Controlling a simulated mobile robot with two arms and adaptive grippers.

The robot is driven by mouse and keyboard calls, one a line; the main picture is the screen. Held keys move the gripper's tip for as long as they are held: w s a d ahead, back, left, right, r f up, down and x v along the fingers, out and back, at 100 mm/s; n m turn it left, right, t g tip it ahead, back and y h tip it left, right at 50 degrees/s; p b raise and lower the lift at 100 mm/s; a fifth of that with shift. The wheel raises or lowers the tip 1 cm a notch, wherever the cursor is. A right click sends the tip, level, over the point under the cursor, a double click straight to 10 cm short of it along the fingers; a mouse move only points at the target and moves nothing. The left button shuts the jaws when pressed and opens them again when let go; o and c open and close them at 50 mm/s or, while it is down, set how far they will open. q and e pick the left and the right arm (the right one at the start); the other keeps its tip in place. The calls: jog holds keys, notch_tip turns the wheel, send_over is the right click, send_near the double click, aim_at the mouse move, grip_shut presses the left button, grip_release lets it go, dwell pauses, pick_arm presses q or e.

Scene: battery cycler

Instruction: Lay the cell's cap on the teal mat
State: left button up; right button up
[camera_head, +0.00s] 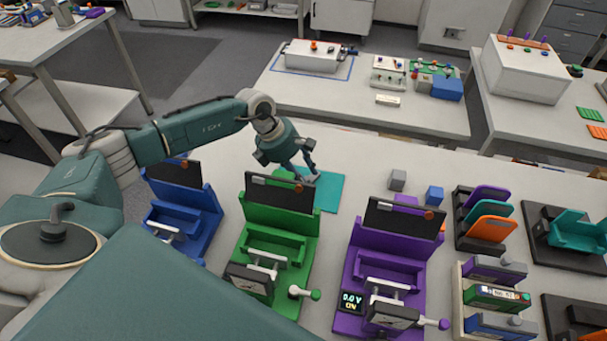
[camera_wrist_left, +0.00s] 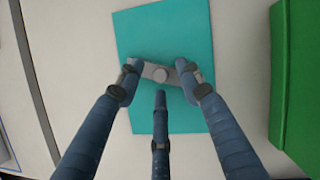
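The cell's cap (camera_wrist_left: 160,74) is a small grey bar with a round knob in the middle. It shows over the teal mat (camera_wrist_left: 232,45) in the left wrist view. My left gripper (camera_wrist_left: 160,80) has its three fingers around the cap: one at each end and one just below it. I cannot tell whether the fingers press on it or whether it rests on the mat. In the head view the left gripper (camera_head: 305,174) is low over the teal mat (camera_head: 330,192), and the cap is hidden. My right gripper is not in view.
Blue (camera_head: 185,212), green (camera_head: 272,235) and purple (camera_head: 385,265) cycler stations stand along the near side of the bench. Grey (camera_head: 397,180) and blue (camera_head: 434,195) blocks lie right of the mat. A rack with several cells (camera_head: 495,297) stands at the right.

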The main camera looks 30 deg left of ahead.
pick_arm(q)
jog(key=shift+r, duration=0.1)
jog(key=b+v, duration=0.4)
jog(key=v, duration=0.8)
jog(key=shift+b, duration=0.35)
